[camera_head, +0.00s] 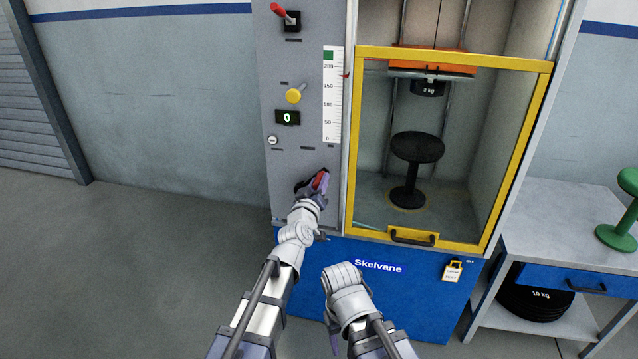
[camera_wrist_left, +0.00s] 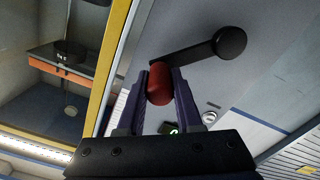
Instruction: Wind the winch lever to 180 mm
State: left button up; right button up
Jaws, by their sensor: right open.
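The winch lever's red knob (camera_wrist_left: 160,84) sits between the fingers of my left gripper (camera_wrist_left: 166,90), which appear to touch it on both sides. Its black crank arm (camera_wrist_left: 190,52) runs to a round hub. In the head view my left gripper (camera_head: 318,182) is at the cabinet's lower left panel and hides most of the lever. The white height scale (camera_head: 333,100) has a red pointer (camera_head: 346,75) between the 150 and 200 marks. The orange carriage (camera_head: 440,62) hangs high with a 3 kg weight (camera_head: 428,88). My right gripper (camera_head: 333,336) is low, away from the cabinet, and open.
A black stool (camera_head: 416,150) stands inside behind the yellow-framed door (camera_head: 362,150), which appears closed. A side table (camera_head: 560,215) holds a green stool (camera_head: 618,235).

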pick_arm(q)
jog(key=o, duration=0.4)
jog(key=shift+o, duration=0.2)
jog(key=v, duration=0.7)
jog(key=shift+s, duration=0.4)
jog(key=shift+a, duration=0.1)
